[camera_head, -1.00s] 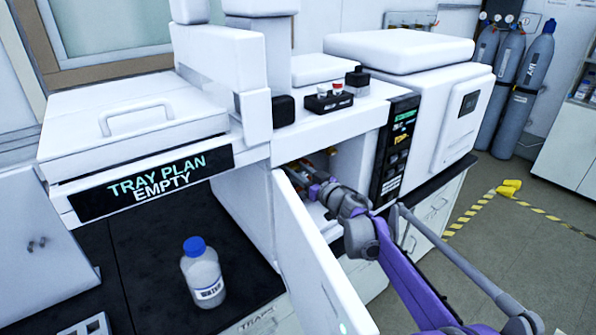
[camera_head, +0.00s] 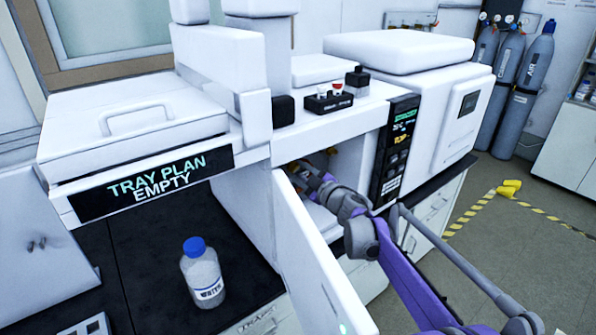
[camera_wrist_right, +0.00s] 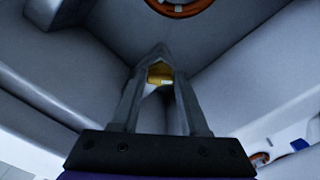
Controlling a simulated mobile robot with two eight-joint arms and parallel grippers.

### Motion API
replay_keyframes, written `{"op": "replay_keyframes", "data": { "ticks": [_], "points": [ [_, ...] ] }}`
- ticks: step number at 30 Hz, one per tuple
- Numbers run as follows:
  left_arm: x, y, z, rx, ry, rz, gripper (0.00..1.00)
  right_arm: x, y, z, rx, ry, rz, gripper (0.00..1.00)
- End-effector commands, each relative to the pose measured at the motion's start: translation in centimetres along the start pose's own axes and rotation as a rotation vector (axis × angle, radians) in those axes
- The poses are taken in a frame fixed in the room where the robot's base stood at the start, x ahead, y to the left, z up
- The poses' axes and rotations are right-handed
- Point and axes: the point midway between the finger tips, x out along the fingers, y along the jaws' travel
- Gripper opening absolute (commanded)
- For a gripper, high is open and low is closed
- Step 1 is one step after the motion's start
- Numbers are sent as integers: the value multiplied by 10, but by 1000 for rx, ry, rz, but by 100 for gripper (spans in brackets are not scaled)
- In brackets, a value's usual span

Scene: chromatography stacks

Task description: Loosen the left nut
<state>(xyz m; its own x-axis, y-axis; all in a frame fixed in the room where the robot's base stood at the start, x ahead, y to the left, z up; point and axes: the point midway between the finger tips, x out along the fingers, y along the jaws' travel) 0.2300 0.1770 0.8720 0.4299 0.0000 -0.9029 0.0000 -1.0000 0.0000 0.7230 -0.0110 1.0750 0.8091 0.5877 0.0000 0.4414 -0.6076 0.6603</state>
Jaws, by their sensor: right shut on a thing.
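A small brass-yellow nut (camera_wrist_right: 160,73) shows in the right wrist view between the fingertips of my right gripper (camera_wrist_right: 159,68). The fingers close to a point around it, and most of the nut is hidden by them. The frames do not show whether it is the left one. In the head view, my right gripper (camera_head: 303,172) reaches into the white open compartment under the instrument's top and is partly hidden by its wrist. My left gripper is not in view.
An open white door (camera_head: 312,265) stands left of my right arm. An orange coil (camera_wrist_right: 180,6) hangs beyond the fingertips in the wrist view. A blue-capped bottle (camera_head: 203,275) stands on the dark bench. A black vial rack (camera_head: 328,103) sits on the top.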

Motion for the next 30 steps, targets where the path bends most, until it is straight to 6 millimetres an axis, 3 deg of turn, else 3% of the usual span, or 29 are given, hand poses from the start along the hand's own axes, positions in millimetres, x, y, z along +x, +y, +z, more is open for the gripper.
{"op": "replay_keyframes", "data": {
  "ticks": [18, 30],
  "points": [
    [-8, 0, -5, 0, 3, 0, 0, 0, 0, -1, -569, 0, 0, 0],
    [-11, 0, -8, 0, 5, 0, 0, 0, 0, 0, -806, 0, 0, 0]
  ]
}}
